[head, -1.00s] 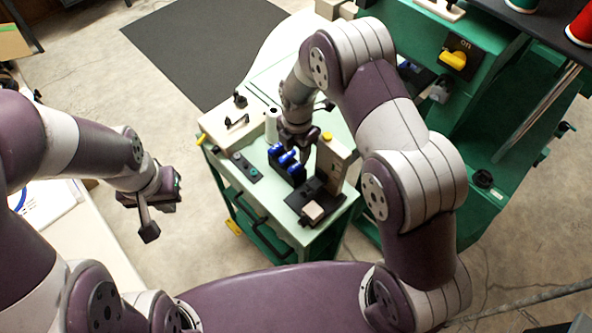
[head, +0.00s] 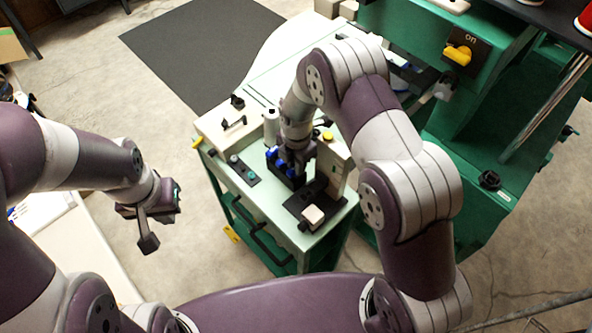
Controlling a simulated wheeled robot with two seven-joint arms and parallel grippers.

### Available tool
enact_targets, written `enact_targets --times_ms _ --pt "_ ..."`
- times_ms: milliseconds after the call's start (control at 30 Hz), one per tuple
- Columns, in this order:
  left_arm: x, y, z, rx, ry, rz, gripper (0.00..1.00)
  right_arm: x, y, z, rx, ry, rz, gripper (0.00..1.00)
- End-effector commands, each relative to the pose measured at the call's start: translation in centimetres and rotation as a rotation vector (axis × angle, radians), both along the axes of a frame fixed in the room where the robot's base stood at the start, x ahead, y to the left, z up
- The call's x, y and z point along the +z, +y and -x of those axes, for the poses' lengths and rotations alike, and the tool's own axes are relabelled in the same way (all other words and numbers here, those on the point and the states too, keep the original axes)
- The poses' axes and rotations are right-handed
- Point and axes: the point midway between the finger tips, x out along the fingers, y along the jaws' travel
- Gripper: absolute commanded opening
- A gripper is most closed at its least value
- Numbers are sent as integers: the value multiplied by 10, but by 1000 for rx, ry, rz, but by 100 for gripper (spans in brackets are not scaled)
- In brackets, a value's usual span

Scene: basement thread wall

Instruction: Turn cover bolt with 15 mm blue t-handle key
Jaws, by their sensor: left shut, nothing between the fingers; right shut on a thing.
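A black holder (head: 284,180) with blue T-handle keys (head: 273,154) stands on the pale green cart top. My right gripper (head: 294,168) is over this holder and is shut on a blue T-handle key there, mostly hidden by the gripper. I cannot tell the key's size or whether it is still seated in the holder. My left gripper (head: 148,241) is shut and empty, hanging over the floor left of the cart. I cannot make out the cover bolt.
The cart (head: 290,238) also carries a button panel (head: 243,170), an upright beige block (head: 334,160) and a black fixture with a pale block (head: 313,215). A green machine with a yellow switch (head: 457,55) stands to the right. Floor is clear left of the cart.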

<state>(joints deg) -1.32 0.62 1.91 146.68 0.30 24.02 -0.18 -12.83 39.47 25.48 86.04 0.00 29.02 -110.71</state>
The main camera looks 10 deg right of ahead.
Motion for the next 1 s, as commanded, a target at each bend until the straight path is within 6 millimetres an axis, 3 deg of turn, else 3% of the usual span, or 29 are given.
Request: enact_targets --times_ms 800,1000 --pt "46 0 0 0 0 0 0 58 0 0 0 -1 -1 0" --pt "48 0 0 0 0 0 0 61 0 0 0 0 0 0"
